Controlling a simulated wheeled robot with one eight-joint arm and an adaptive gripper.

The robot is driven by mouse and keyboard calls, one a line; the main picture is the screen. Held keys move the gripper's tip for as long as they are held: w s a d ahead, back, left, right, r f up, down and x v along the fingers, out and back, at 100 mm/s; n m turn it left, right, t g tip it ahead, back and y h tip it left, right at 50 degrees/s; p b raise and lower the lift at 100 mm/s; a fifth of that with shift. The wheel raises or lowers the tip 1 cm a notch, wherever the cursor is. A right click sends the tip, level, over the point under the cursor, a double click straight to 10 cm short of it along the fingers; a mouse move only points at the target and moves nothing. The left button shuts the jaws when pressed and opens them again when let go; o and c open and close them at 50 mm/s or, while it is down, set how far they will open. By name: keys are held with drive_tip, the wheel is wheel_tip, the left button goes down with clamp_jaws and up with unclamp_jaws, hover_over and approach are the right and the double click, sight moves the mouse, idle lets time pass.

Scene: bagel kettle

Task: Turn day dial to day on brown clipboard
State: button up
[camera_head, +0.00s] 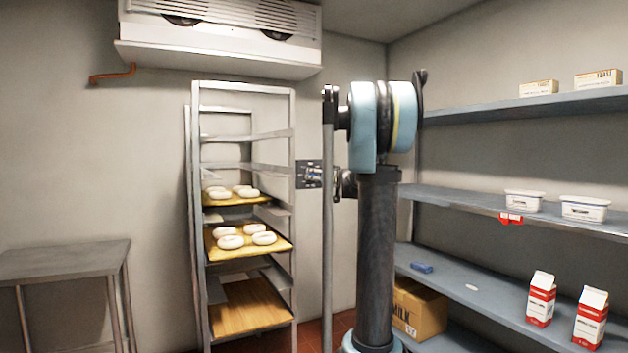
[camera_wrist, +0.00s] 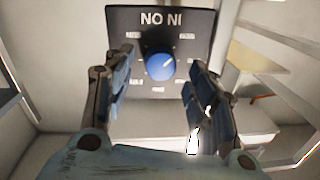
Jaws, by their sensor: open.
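The day dial is a blue round knob (camera_wrist: 160,66) with a pale pointer line aimed to the upper right. It sits on a dark plate (camera_wrist: 122,20) with small white labels around it and larger lettering at the top. In the head view the plate (camera_head: 303,174) is beside the rack's right post, partly covered by my arm. My gripper (camera_wrist: 158,80) is open, with one finger on each side of the knob and a gap on both sides. Its fingers are mostly hidden in the head view. I cannot make out a brown clipboard in either view.
A metal rack (camera_head: 294,230) with trays of pale bagels stands left of the plate. A steel table (camera_head: 65,258) is at the far left. Blue shelves (camera_head: 470,205) on the right hold tubs, cartons and small boxes. A cardboard milk box (camera_head: 425,312) sits low beside my arm.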

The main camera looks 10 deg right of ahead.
drive_tip(key=shift+x, duration=1.2)
drive_tip(key=c, duration=1.1)
drive_tip(key=shift+m, duration=0.4)
drive_tip(key=shift+s+f+m+t+h, duration=0.1)
drive_tip(key=shift+m+t+h, duration=0.2)
drive_tip(key=shift+m, duration=4.15)
drive_tip(key=shift+s+f+m+t+h, duration=0.1)
drive_tip(key=shift+m+t+h, duration=0.15)
drive_tip(key=shift+m, duration=4.2)
